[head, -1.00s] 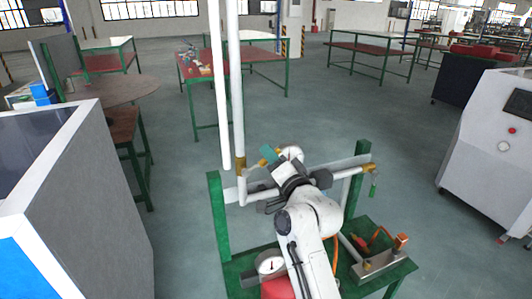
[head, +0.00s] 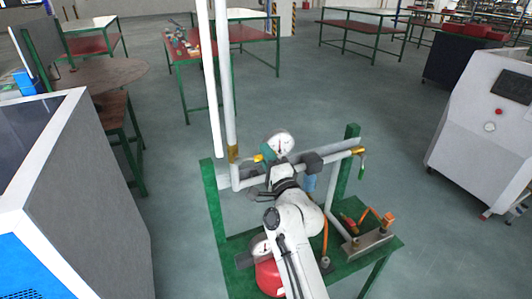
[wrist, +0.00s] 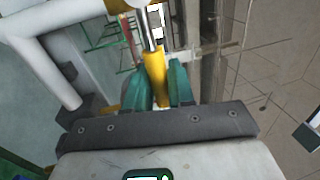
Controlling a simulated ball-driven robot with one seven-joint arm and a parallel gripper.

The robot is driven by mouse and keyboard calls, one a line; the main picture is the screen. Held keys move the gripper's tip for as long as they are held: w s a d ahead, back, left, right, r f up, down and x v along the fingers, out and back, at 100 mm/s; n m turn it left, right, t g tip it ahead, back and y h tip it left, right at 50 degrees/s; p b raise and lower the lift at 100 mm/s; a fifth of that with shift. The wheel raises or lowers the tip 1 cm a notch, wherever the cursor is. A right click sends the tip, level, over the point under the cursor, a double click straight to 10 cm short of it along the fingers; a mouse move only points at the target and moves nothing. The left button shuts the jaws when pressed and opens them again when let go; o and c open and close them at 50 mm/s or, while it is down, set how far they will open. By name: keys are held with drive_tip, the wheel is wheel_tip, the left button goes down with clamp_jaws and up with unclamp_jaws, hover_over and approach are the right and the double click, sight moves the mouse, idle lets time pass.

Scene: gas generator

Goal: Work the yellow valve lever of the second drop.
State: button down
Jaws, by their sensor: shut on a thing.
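A yellow lever (wrist: 155,78) stands between the teal fingertips of my gripper (wrist: 160,88) in the wrist view, with a shiny metal stem beyond it. My gripper is shut on this lever. A small yellow bit shows beside the teal finger there; most of the lever is hidden by my gripper. A brass fitting with a green handle (head: 362,168) hangs at the pipe's right end.
Two tall white pipes (head: 229,80) rise just left of my gripper. The green stand (head: 218,200) carries a red cylinder (head: 268,278) and another gauge under my arm. A grey cabinet (head: 90,190) stands left and a white machine (head: 480,130) right.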

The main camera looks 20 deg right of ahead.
drive_tip(key=shift+f, duration=0.2)
drive_tip(key=c, duration=1.1)
unclamp_jaws()
drive_tip(key=shift+r, duration=0.1)
drive_tip(key=s+f+p, duration=0.2)
drive_tip(key=s+p, duration=0.3)
drive_tip(key=s, duration=0.5)
drive_tip(key=shift+s, duration=0.3)
drive_tip(key=shift+f, duration=0.1)
